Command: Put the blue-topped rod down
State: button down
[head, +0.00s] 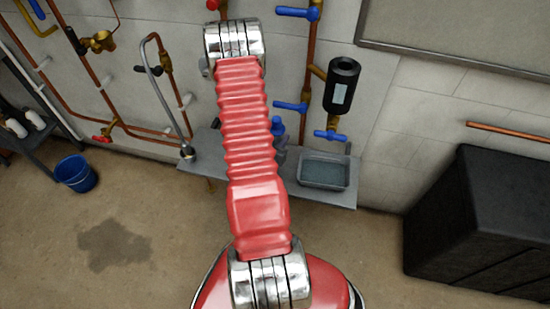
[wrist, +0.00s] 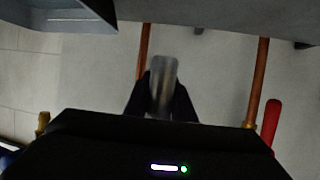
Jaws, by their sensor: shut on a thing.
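In the wrist view, my gripper (wrist: 160,100) has its two dark fingers closed around a grey, shiny rod (wrist: 163,73). The rod's blue top does not show in this view. In the head view, my red arm hides the gripper and the held rod. A grey wall shelf (head: 337,197) lies behind the arm, with a shallow grey tray (head: 323,173) on its right part. I cannot tell whether the rod touches anything.
Copper pipes with blue valves (head: 291,106) and a black cylinder (head: 342,84) are on the wall near the shelf. A blue bucket (head: 76,173) stands on the floor at left. A large black box (head: 480,220) is at right. The floor has a dark patch (head: 113,245).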

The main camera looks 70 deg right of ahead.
jog(key=shift+f, duration=2.3)
jog(key=shift+f, duration=0.15)
jog(key=shift+f, duration=1.95)
jog(key=shift+f, duration=0.1)
jog(key=c, duration=1.5)
grip_release()
jog(key=v, duration=1.2)
